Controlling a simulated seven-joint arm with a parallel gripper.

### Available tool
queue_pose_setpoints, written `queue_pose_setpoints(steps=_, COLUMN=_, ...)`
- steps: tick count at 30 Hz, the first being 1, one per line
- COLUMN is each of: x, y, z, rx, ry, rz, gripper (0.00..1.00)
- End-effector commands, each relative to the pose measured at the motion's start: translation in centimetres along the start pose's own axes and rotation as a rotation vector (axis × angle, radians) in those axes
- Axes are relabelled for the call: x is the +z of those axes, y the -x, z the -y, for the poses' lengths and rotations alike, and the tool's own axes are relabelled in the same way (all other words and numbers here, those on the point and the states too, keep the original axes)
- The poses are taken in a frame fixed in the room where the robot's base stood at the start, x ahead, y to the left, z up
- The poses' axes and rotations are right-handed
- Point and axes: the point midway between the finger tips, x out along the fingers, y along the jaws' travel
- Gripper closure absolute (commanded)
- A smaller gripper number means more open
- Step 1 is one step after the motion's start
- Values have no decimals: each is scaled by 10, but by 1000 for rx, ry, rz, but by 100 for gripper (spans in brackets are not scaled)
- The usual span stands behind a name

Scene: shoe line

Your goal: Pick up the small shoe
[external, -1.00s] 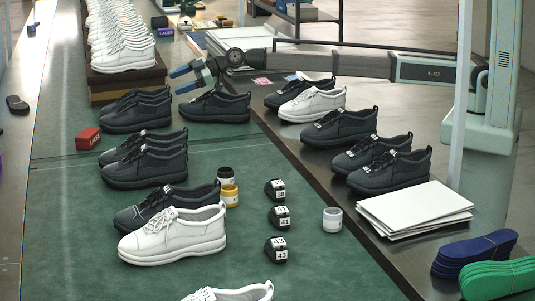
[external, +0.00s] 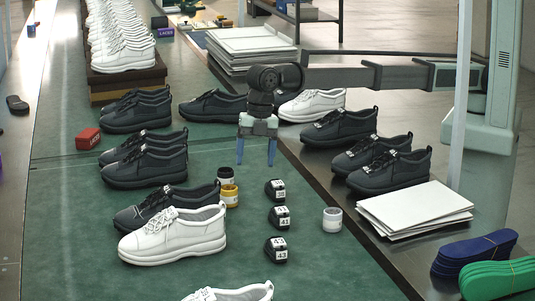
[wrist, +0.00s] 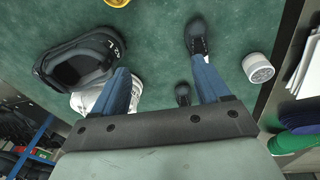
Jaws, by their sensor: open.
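My gripper (external: 256,163) points down over the green mat (external: 75,230), open, with nothing between its blue fingers. In the wrist view my gripper (wrist: 165,88) has small dark shapes (wrist: 197,36) between and ahead of its fingers. Dark shoes of similar size stand on the mat; one (external: 214,106) lies behind my gripper and another (external: 160,205) is front left. A white shoe (external: 172,235) is in front of that one. Small black numbered pieces (external: 275,190) stand in a line in front of my gripper. I cannot tell which shoe is the small one.
A yellow jar (external: 229,195) and a white jar (external: 332,219) stand either side of the numbered pieces. Shoes line the right ledge, with a white stack (external: 415,209). A red box (external: 88,138) is at left. The mat's left front is clear.

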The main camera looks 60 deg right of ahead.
Motion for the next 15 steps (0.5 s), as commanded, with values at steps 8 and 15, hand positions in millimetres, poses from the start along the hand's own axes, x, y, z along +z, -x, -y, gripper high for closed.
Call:
queue_pose_setpoints(steps=8, x=-58, y=8, z=50, rx=-114, ry=105, rz=102, gripper=24)
queue_pose_setpoints(steps=15, x=-60, y=-2, z=57, rx=-127, ry=114, rz=114, gripper=24)
